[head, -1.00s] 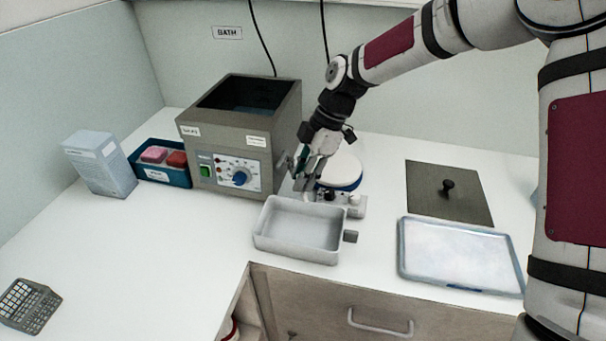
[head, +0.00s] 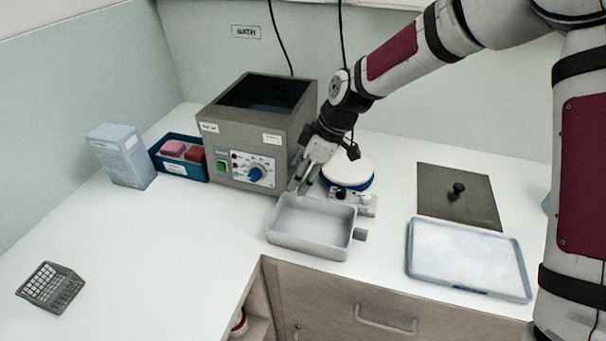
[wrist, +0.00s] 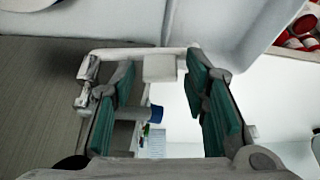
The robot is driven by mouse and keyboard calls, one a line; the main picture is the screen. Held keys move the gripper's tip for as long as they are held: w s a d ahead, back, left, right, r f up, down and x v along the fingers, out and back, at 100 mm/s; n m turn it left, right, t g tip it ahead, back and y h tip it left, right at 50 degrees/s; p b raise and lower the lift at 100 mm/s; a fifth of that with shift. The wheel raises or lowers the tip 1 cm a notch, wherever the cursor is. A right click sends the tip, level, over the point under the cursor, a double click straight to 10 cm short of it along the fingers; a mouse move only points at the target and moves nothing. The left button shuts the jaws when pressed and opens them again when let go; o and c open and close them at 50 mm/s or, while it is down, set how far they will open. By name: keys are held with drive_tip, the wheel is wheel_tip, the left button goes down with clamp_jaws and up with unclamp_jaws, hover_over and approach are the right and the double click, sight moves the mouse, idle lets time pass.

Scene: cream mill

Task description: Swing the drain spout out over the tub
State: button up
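The bath (head: 235,138) is a grey box with an open top. The tub (head: 309,243) is a pale shallow tray on the counter, in front of the bath's right end. My gripper (head: 302,186) is beside the bath's right front corner, above the tub's back left edge. In the wrist view, its two green-padded fingers (wrist: 162,88) stand apart. A pale bar with a square block (wrist: 159,68) shows around the fingertips, probably the drain spout; I cannot tell whether the fingers touch it. The spout is mostly hidden behind my gripper in the head view. The tub also shows in the wrist view (wrist: 225,28).
A white round-topped device (head: 348,170) stands right of my gripper. A flat lid with a black knob (head: 440,205) and a blue-rimmed tray (head: 468,262) lie further right. A blue bin of coloured blocks (head: 180,172) and a box (head: 122,160) stand left.

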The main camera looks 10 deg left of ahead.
drive_tip(key=shift+r, duration=0.15)
drive_tip(key=v, duration=1.1)
drive_tip(key=shift+r, duration=0.35)
drive_tip(key=shift+d, duration=0.1)
